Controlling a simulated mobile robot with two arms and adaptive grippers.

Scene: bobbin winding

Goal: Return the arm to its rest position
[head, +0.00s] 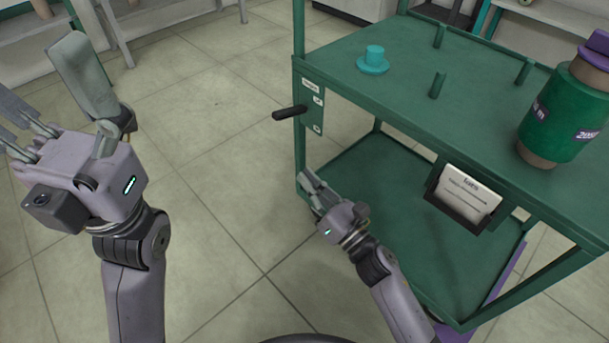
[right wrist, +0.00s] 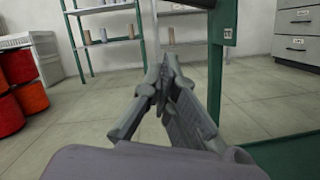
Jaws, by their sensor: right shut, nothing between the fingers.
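My right gripper (head: 307,177) is shut and empty in the head view. It is in front of the near left leg of the green cart, below the black handle; I cannot tell whether it touches the cart. In the right wrist view its fingers (right wrist: 166,64) meet with nothing held between them, and the cart's green post stands just to their right. My left gripper (head: 38,72) is at the left of the head view, larger and nearer the camera.
A paper card (head: 467,192) hangs in front. The tiled floor left of it is clear.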

